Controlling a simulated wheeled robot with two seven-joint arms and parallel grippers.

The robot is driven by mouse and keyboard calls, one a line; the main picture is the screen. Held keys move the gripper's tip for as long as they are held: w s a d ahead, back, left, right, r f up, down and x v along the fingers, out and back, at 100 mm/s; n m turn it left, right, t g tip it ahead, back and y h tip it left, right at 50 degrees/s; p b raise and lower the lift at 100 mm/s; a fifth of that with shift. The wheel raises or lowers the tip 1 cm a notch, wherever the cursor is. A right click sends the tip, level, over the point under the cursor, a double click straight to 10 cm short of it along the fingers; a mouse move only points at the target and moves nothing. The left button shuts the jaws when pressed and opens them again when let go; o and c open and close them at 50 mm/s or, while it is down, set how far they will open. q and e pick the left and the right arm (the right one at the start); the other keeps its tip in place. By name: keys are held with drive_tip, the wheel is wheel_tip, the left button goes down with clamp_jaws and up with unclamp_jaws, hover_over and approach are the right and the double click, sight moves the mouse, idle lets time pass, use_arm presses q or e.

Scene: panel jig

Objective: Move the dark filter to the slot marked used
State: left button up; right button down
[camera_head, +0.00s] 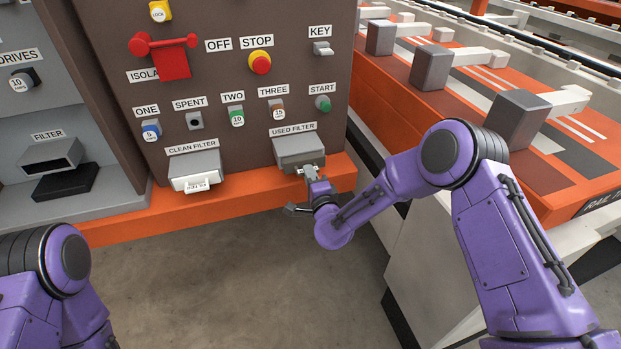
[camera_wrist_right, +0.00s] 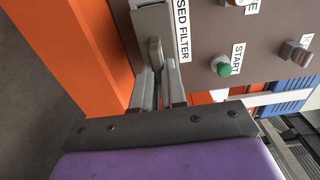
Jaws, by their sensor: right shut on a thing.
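The used-filter slot (camera_head: 299,150) is a grey housing on the brown panel under the label USED FILTER. My right gripper (camera_head: 312,174) is at its front. In the right wrist view the gripper (camera_wrist_right: 158,75) is shut on the grey-brown handle of the dark filter (camera_wrist_right: 155,52), right at the mouth of the slot (camera_wrist_right: 153,28). The filter's body is hidden, so I cannot tell how deep it sits. The slot marked FILTER (camera_head: 52,156), on the grey unit at left, shows a dark, empty-looking opening. My left gripper is out of view; only part of its arm shows.
The clean-filter slot (camera_head: 194,166) holds a white filter (camera_head: 196,184) left of the used slot. Buttons, a red isolator handle (camera_head: 165,50) and a key switch (camera_head: 323,48) project from the panel. An orange ledge (camera_head: 250,200) runs below. An orange rail bench stands at right.

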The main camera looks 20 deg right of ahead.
drive_tip(key=shift+w+b, duration=0.55)
drive_tip(key=shift+w, duration=0.6)
drive_tip(key=c, duration=1.1)
unclamp_jaws()
drive_tip(key=shift+a, duration=0.1)
drive_tip(key=shift+s, duration=0.15)
drive_tip(key=s, duration=1)
drive_tip(key=shift+s+d+p, duration=0.15)
drive_tip(key=shift+d+p, duration=0.05)
drive_tip(key=shift+p, duration=0.2)
